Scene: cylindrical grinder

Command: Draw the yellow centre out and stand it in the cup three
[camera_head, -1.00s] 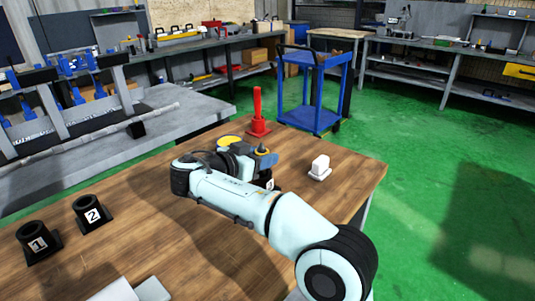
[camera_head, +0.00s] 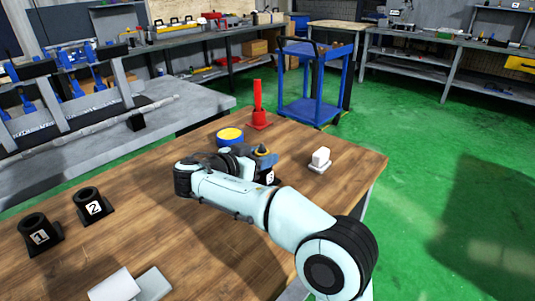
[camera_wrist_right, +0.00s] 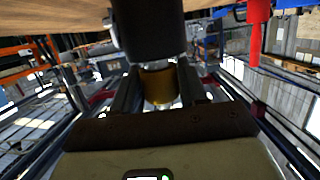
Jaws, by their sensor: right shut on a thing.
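My right gripper (camera_wrist_right: 160,90) is shut on the yellow centre (camera_wrist_right: 160,86), whose yellow body shows between the fingers in the wrist view. That view is upside down. A black cup (camera_wrist_right: 150,30) meets the end of the yellow centre there; how deep the centre sits in it I cannot tell. In the head view the yellow tip (camera_head: 262,151) shows at the gripper, above a dark cup with a white label (camera_head: 270,177). My arm partly hides this cup and its number. Cup 1 (camera_head: 39,238) and cup 2 (camera_head: 93,208) stand empty at the left. My left gripper is out of view.
A blue round piece with a yellow top (camera_head: 230,135) stands just behind my right wrist. A red post (camera_head: 258,105) stands at the far table edge. A white block (camera_head: 319,160) is to the right, and pale angular pieces (camera_head: 116,285) lie at the front. The middle left tabletop is clear.

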